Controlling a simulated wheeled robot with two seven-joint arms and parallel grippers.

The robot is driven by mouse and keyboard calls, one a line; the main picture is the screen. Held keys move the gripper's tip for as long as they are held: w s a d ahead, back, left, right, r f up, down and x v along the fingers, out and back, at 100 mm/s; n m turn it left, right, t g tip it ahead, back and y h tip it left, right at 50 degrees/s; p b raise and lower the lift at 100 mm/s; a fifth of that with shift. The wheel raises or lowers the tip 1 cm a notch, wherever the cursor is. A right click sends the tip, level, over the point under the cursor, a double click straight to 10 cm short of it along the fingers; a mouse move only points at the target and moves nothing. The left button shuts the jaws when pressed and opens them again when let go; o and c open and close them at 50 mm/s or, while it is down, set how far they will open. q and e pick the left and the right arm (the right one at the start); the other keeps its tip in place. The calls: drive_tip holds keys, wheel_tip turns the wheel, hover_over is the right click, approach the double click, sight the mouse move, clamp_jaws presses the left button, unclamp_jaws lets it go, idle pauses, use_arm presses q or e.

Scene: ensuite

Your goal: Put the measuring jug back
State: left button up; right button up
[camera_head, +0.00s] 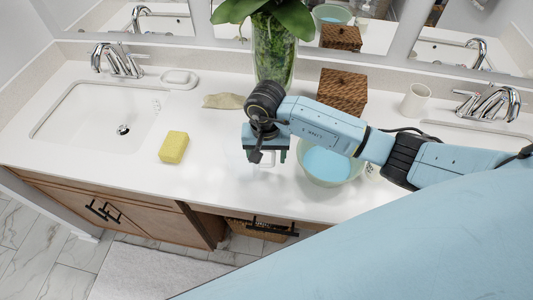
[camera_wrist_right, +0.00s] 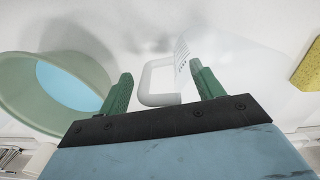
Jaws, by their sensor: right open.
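The measuring jug (camera_wrist_right: 232,58) is clear and whitish, with dark printed marks. In the right wrist view it stands on the white counter, its handle (camera_wrist_right: 147,82) showing between the fingers of my right gripper (camera_wrist_right: 162,85). The fingers are green and spread apart, and I cannot tell whether they touch the jug. In the head view my right gripper (camera_head: 266,147) points down over the counter and hides most of the jug; a small pale part (camera_head: 265,160) shows below it. My left gripper is not in view.
A pale green bowl with blue inside (camera_head: 328,166) stands close right of the gripper. A yellow sponge (camera_head: 174,147) lies to the left, before the sink (camera_head: 95,118). A plant vase (camera_head: 275,50), woven box (camera_head: 342,92) and cup (camera_head: 415,100) stand behind. Counter between sponge and gripper is clear.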

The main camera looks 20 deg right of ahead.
drive_tip(key=shift+r, duration=0.15)
wheel_tip(320, 180, up, 11)
drive_tip(key=shift+a+f+b, duration=0.1)
drive_tip(key=shift+f+b, duration=0.05)
drive_tip(key=shift+b, duration=0.5)
drive_tip(key=shift+r, duration=0.7)
